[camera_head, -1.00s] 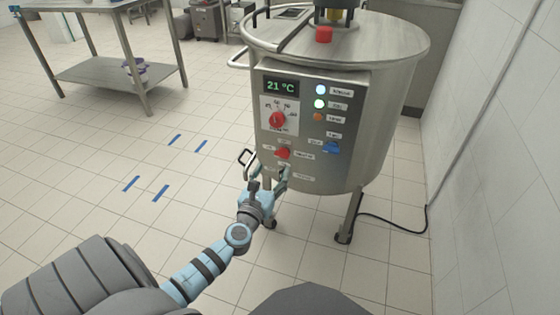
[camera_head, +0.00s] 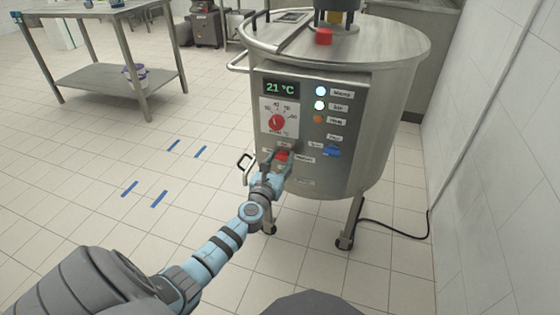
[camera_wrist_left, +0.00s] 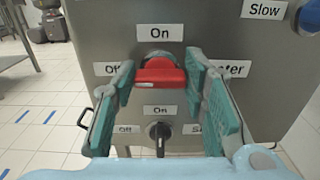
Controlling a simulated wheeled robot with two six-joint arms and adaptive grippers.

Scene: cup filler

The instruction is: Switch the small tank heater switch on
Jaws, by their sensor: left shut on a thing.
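The red heater switch (camera_wrist_left: 160,76) is on the tank's front panel, with an "On" label above it, "Off" to its left and a partly hidden label ending in "ter" to its right. It also shows in the head view (camera_head: 282,156), partly covered by my gripper. My left gripper (camera_head: 279,163) is at the panel, one finger on each side of the red switch, shut on it. In the left wrist view the red grip lies roughly level between the fingers. My right gripper is not in view.
A black switch (camera_wrist_left: 159,131) sits just below, with its own "On" and "Off" labels. A red temperature dial (camera_head: 277,122) and a 21 °C display (camera_head: 281,88) are above. A blue knob (camera_head: 332,151) is to the right. A steel table (camera_head: 95,70) stands at the left.

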